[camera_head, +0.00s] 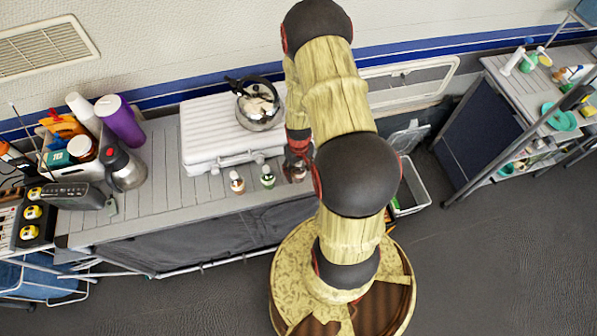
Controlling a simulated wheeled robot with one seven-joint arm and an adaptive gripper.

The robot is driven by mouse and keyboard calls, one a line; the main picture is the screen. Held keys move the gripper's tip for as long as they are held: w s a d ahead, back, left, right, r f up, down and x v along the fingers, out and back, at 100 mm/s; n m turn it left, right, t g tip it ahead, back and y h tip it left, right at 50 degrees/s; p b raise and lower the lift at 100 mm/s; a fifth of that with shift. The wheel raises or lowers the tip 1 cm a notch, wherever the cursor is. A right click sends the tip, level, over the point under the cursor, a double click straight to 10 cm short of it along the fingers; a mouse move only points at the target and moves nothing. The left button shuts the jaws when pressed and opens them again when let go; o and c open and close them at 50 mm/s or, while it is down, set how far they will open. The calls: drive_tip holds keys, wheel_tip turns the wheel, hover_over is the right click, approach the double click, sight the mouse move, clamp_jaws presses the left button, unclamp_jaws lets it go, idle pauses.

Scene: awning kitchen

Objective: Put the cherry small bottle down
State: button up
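My arm reaches over the grey slatted counter (160,190), and my gripper (298,154) is small and mostly hidden beside the arm at the counter's front. A small reddish-brown bottle (298,172) is right below it, close to the front edge; I cannot tell whether it touches the counter or is gripped. Two other small bottles stand upright to its left: a green one (268,178) and an orange-brown one (237,183). No label is readable, so I cannot confirm which is cherry. My fingers are too small and covered to show open or shut.
A white case (215,130) lies behind the bottles with a metal kettle (259,105) on it. The counter between flask and bottles is clear. A grey bin (412,190) is right.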

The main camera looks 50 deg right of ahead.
drive_tip(key=c, duration=1.2)
drive_tip(key=shift+r, duration=0.15)
drive_tip(key=shift+c, duration=0.2)
